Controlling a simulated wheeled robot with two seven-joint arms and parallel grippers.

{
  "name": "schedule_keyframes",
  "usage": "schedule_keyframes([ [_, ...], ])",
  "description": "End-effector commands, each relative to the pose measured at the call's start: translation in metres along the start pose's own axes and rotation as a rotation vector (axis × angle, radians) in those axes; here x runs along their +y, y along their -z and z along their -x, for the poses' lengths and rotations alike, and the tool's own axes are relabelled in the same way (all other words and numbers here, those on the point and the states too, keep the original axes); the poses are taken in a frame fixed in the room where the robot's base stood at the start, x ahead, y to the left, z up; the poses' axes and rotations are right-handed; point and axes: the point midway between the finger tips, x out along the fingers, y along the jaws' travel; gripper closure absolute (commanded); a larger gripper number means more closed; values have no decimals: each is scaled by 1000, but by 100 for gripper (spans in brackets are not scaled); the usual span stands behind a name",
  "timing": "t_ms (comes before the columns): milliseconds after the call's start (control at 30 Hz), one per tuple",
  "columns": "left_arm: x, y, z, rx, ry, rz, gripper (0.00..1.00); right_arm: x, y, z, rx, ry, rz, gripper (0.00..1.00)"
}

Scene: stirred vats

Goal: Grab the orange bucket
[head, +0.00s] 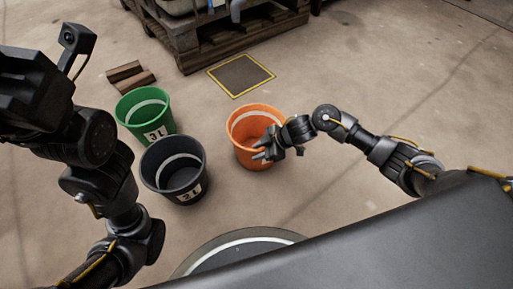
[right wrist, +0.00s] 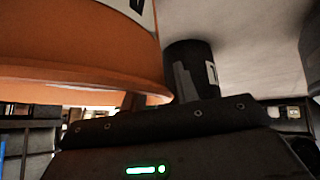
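The orange bucket (head: 240,145) stands upright on the floor near the middle of the head view, its open top facing up. My right gripper (head: 262,147) is at its right side, with the fingers apart and overlapping the bucket's near right wall and rim. I cannot tell whether they touch it. In the right wrist view the orange bucket (right wrist: 80,45) is close and large at upper left, shown upside down. The fingertips are not clear there. My left arm is at the left of the head view; its fingertips do not show clearly.
A black bucket (head: 160,178) and a green bucket (head: 128,118) stand left of the orange one. Wooden blocks (head: 128,74) lie behind the green bucket. A loaded pallet (head: 205,50) is at the back. A yellow-edged floor square (head: 241,75) lies behind the orange bucket. Floor to the right is clear.

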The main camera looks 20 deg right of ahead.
Motion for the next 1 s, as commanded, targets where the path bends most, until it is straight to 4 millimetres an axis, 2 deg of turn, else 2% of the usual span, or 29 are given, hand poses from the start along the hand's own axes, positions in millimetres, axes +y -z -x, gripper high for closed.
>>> schedule_keyframes([
  [100, 0, 2, -1, 12, 6, 2, 64, 0, -1, -9, 0, -1, 0, 70],
  [333, 0, 1, -4, 11, 7, 2, 64, 1, 0, -9, 0, -2, 0, 70],
  [567, 0, 1, -4, 11, 7, 2, 64, 0, 0, -9, 0, -1, 0, 99],
  [600, 0, 1, -4, 11, 7, 2, 64, 0, 0, -9, 0, -1, 0, 100],
  [1000, 0, 1, -4, 12, 7, 2, 64, 1, 0, -9, 0, -2, 1, 100],
])
